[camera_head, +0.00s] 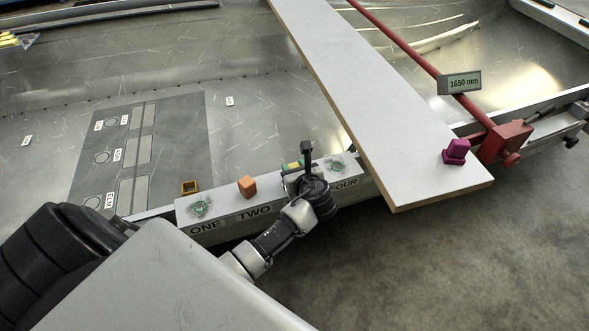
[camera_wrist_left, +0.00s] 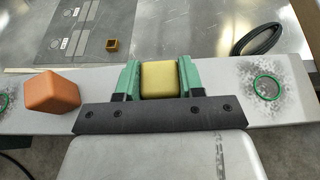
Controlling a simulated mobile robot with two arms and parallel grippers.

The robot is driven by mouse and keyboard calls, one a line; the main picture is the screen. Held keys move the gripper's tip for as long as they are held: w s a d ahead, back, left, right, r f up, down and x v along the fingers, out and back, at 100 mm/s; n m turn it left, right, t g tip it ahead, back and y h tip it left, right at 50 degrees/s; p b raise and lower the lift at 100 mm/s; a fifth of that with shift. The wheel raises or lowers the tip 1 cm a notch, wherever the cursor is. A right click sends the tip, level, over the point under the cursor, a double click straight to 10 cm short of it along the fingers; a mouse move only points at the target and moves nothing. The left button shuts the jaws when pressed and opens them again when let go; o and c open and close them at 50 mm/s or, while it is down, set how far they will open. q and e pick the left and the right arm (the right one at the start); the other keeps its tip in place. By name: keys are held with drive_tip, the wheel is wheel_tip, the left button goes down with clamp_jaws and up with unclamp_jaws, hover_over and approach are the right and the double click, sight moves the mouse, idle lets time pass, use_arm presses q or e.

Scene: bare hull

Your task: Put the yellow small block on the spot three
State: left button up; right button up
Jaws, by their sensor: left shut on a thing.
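The yellow small block (camera_wrist_left: 160,78) sits between the green fingers of my left gripper (camera_wrist_left: 159,72), which is shut on it. In the head view my left gripper (camera_head: 292,166) is over the light labelled strip (camera_head: 226,211), between the orange block and the FOUR end; a bit of the yellow block (camera_head: 293,164) shows there. Spot three and its label are hidden by the gripper and wrist. I cannot tell whether the block touches the strip. My right gripper is not in view.
An orange block (camera_head: 247,186) stands at spot TWO, left of the gripper. Spots ONE (camera_head: 201,207) and FOUR (camera_head: 338,164) look empty, with green rings. A brown square ring (camera_head: 190,187) lies behind the strip. A long white board (camera_head: 390,120) bearing a purple block (camera_head: 456,151) is at right.

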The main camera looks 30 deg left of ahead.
use_arm(q)
drive_tip(key=shift+f, duration=0.1)
drive_tip(key=o, duration=0.9)
drive_tip(key=p+v, duration=0.2)
drive_tip(key=v, duration=1)
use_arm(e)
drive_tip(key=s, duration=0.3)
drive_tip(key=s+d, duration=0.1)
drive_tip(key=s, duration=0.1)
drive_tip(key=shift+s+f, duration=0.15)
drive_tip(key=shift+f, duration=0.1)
